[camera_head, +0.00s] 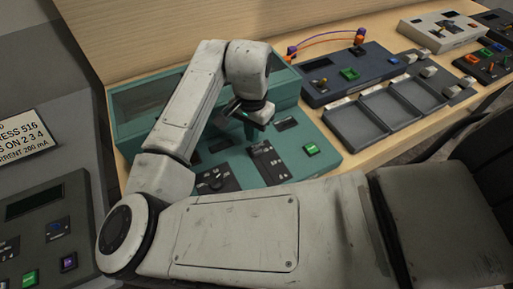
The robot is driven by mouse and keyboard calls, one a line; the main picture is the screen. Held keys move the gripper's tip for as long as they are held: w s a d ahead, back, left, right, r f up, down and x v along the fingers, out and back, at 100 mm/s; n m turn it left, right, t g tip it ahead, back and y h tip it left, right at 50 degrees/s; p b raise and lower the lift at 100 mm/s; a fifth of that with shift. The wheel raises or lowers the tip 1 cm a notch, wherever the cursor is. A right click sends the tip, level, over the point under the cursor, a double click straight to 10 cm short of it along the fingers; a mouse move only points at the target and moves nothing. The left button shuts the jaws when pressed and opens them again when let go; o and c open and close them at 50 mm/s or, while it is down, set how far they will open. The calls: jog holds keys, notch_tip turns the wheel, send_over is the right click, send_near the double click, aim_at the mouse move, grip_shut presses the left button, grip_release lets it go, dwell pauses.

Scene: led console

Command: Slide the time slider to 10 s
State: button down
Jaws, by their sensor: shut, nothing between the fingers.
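My gripper (254,128) is at the end of my bent arm, above the teal console (318,160). It points down at the console's panel and is shut and empty. A dark panel with slider-like controls (268,162) lies on the console just below and to the right of the gripper. I cannot read its scale or tell which control is the time slider. Another dark panel with a round knob (215,182) is to its left. A green button (311,149) is on the right. My arm hides part of the console's left side.
A dark blue console (345,72) with orange and purple cables stands behind to the right. Grey trays (388,108) lie to the right. A grey console (45,225) with a sign (30,135) above it is at the left. The wooden bench (350,158) has bare room at its front edge.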

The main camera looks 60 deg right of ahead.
aim_at(258, 152)
jog(key=shift+f, duration=0.15)
jog(key=shift+f+b, duration=0.3)
jog(key=shift+f, duration=0.05)
jog(key=shift+f+b, duration=0.6)
jog(key=shift+f, duration=0.3)
jog(key=shift+s+a+p, duration=0.15)
jog(key=shift+s+a, duration=0.5)
jog(key=shift+s, duration=0.3)
jog(key=shift+s+a+p, duration=0.15)
jog(key=shift+s+a, duration=0.45)
jog(key=shift+s, duration=0.3)
dwell(0.8)
jog(key=shift+r, duration=0.1)
jog(key=shift+w+d+r+p, duration=0.35)
jog(key=shift+w+r+p, duration=0.15)
jog(key=shift+p, duration=0.05)
jog(key=shift+r+p, duration=2.7)
jog(key=shift+r, duration=0.75)
